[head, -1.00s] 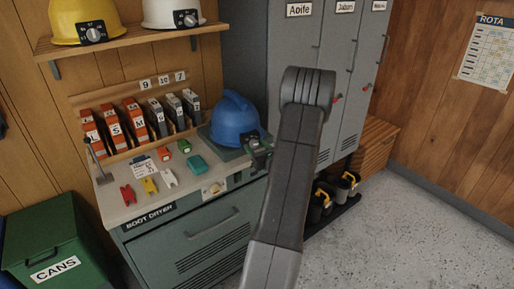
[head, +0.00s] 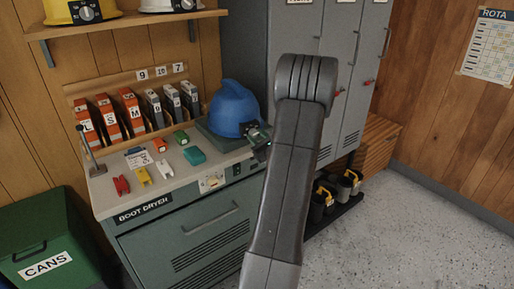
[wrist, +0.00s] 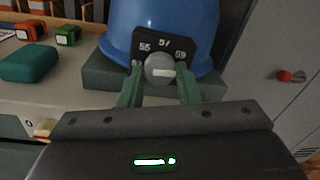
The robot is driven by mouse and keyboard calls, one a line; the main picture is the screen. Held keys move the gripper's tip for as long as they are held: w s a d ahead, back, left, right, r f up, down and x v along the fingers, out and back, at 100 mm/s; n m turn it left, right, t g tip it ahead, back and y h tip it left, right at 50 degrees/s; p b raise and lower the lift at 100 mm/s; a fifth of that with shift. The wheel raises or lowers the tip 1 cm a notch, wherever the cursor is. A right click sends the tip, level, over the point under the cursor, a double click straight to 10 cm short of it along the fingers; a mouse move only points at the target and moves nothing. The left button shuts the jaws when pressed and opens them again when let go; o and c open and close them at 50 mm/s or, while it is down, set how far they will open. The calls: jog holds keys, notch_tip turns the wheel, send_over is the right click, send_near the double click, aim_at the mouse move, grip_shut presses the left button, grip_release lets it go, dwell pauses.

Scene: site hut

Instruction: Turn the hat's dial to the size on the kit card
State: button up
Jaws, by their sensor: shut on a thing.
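The blue hat (head: 235,108) rests on a grey-green block at the right end of the counter; it also shows in the wrist view (wrist: 205,25). Its dark dial plate (wrist: 163,45) faces my gripper, with 55, 57 and 59 legible and other marks partly covered. The round grey dial knob (wrist: 158,68) has a white mark pointing right in the picture, below 59. My gripper (wrist: 159,82) is shut on the knob, one green finger each side. A white card (head: 137,157) with small print, perhaps the kit card, lies on the counter; I cannot read it.
Several labelled binders (head: 130,112) stand along the back of the counter. Grey lockers (head: 345,70) stand at right, a green CANS bin (head: 45,235) at left. Floor at right is clear.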

jog(key=n+b, duration=0.3)
jog(key=b, duration=0.2)
jog(key=n+b, duration=0.3)
jog(key=b, duration=0.2)
jog(key=n+b, duration=0.2)
jog(key=b, duration=0.3)
jog(key=shift+f+n, duration=0.35)
jog(key=shift+n, duration=0.05)
jog(key=n+b, duration=0.5)
jog(key=b, duration=0.3)
jog(key=shift+r+g, duration=0.15)
jog(key=shift+g, duration=0.15)
jog(key=n+b, duration=0.2)
jog(key=b, duration=0.1)
jog(key=shift+r+n+b, duration=0.3)
jog(key=shift+r, duration=0.1)
jog(key=o, duration=1)
jog(key=shift+d, duration=0.1)
